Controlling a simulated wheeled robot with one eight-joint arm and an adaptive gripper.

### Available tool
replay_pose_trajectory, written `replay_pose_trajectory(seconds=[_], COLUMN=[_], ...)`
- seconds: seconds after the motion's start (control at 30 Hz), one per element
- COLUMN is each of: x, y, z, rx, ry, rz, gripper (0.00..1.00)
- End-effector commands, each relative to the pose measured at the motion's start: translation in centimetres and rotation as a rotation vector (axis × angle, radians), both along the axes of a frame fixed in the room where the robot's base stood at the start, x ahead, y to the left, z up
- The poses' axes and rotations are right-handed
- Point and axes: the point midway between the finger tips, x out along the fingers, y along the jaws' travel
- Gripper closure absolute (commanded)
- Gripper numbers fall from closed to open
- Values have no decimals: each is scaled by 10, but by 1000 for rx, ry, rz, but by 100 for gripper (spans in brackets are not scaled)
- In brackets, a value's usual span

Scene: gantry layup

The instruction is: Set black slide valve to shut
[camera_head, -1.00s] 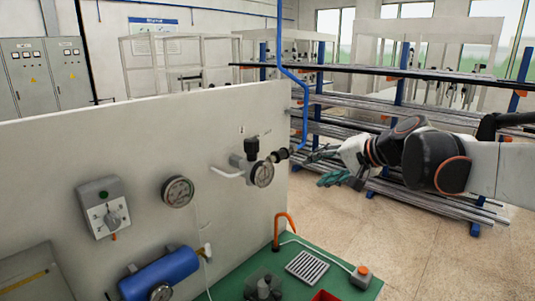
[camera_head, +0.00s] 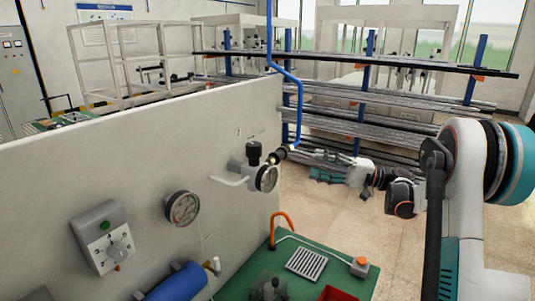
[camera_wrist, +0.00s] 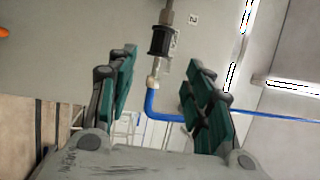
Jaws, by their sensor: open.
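The black slide valve (camera_head: 280,154) is a small dark sleeve on the line at the panel's right edge, between the gauge and the blue pipe. In the wrist view the black slide valve (camera_wrist: 160,40) shows as a ribbed black collar on a metal fitting, with the blue pipe below it. My gripper (camera_head: 307,165) is to the right of the valve in the head view, with green-padded fingers apart. In the wrist view my gripper (camera_wrist: 162,60) is open and empty, its tips on either side of the line. I cannot tell the exact gap to the valve.
The blue pipe (camera_head: 299,95) rises close to my fingers. A gauge (camera_head: 267,178) and a black-knobbed regulator (camera_head: 253,154) sit just left of the valve. A green bench (camera_head: 330,269) is below. Racks of long bars (camera_head: 355,128) stand behind. The floor to the right is clear.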

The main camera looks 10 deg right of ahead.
Motion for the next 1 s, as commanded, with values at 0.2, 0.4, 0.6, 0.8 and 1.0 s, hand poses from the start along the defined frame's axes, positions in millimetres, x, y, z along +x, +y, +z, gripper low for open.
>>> replay_pose_trajectory(seconds=[0.2, 0.4, 0.6, 0.8, 1.0], x=[1, 14, 29, 41, 48], y=[6, 37, 74, 104, 119], z=[-1, 5, 11, 16, 19], rx=[11, 11, 10, 10, 10], ry=[-13, -11, -10, -11, -11], rz=[9, 9, 9, 9, 7], gripper=[53, 53, 53, 53, 53])
